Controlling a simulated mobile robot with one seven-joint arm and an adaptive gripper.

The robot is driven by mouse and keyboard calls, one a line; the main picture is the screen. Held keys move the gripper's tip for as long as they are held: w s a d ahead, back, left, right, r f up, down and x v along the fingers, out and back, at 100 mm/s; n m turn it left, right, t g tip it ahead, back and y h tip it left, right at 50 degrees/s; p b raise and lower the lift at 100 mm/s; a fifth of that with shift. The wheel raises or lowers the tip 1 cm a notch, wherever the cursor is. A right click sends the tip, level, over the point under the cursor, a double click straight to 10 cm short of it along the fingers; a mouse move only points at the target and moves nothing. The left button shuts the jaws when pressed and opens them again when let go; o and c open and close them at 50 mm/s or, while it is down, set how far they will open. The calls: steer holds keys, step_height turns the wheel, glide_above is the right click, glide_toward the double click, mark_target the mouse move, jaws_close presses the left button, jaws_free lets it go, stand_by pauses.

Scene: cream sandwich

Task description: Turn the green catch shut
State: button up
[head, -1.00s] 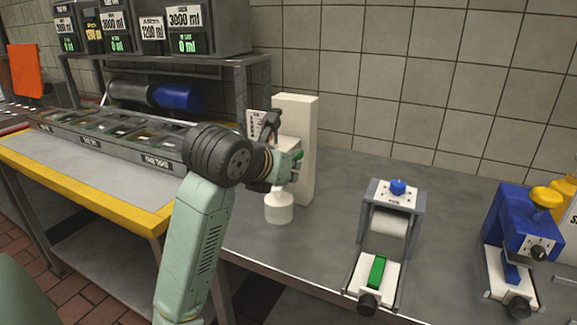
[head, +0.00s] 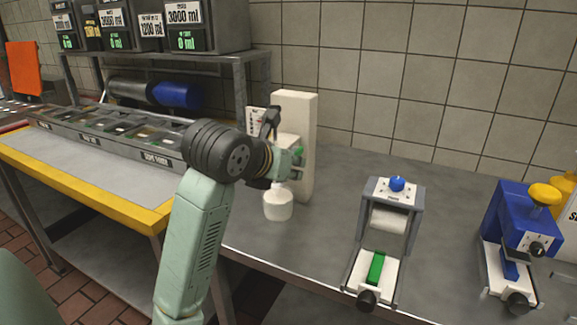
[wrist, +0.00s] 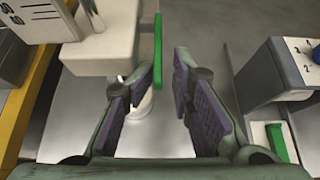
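The green catch (wrist: 158,52) is a slim upright bar beside the cream-coloured dispenser in the wrist view. In the head view, a small green part of it (head: 299,151) shows at my gripper's tip. My gripper (wrist: 163,78) is open, with one dark-padded finger on each side of the catch's lower end. I cannot tell whether either finger touches it. The dispenser (head: 305,130) stands upright at the back of the counter, partly hidden by my gripper. A white cup (head: 278,207) stands under it; only a sliver of it shows between the fingers in the wrist view.
A grey device (head: 404,222) with a blue knob and a green bar on its white base stands to the right. A blue device (head: 520,222) stands further right. A yellow-edged bench (head: 130,219) with ingredient bins is at left. The counter between dispenser and grey device is clear.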

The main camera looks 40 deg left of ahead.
steer(key=v, duration=0.8)
stand_by(0.4)
